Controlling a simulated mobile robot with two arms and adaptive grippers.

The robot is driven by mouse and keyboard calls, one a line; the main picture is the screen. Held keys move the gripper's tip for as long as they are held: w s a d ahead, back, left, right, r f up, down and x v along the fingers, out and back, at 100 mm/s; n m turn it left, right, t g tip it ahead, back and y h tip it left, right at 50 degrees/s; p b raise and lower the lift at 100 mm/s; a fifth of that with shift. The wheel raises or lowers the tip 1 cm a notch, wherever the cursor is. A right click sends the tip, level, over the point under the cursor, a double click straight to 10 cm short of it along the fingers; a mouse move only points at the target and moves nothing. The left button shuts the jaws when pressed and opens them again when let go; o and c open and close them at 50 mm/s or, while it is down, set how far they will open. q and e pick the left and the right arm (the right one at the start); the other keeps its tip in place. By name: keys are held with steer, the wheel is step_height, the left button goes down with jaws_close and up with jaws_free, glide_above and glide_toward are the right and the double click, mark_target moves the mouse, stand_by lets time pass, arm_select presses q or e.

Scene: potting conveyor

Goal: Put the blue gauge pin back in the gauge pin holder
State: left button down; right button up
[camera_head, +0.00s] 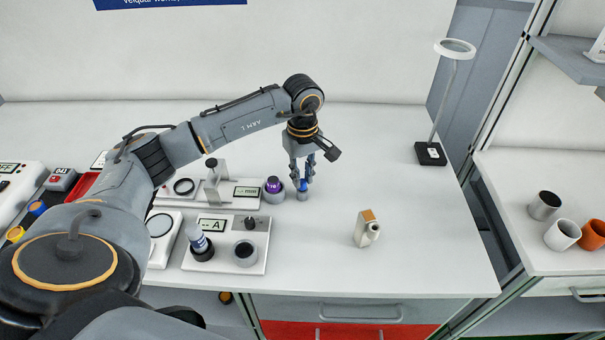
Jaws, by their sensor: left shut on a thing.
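My left gripper (302,182) points down over the white table, right of the measuring instruments. It is shut on the blue gauge pin (303,186), whose blue part shows between the fingers. A small grey cylindrical piece (303,196) is directly below the blue part. I cannot tell whether it is the pin's own lower end or a holder around it. Just left, a purple-topped piece (273,185) stands in a round grey base (274,197). My right gripper is not in view.
A display unit with a dial (250,223) and a stand with a display (245,191) are at left. A beige device (366,230) stands to the right. A ring lamp (431,153) is at the back right. Cups (563,234) stand on a side table. The table's right half is mostly clear.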

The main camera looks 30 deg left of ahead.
mark_target(302, 182)
arm_select(q)
steer(key=shift+f, duration=0.3)
steer(key=c, duration=1.1)
jaws_free()
steer(key=shift+c, duration=0.2)
step_height(302, 182, up, 12)
steer(key=shift+f, duration=0.1)
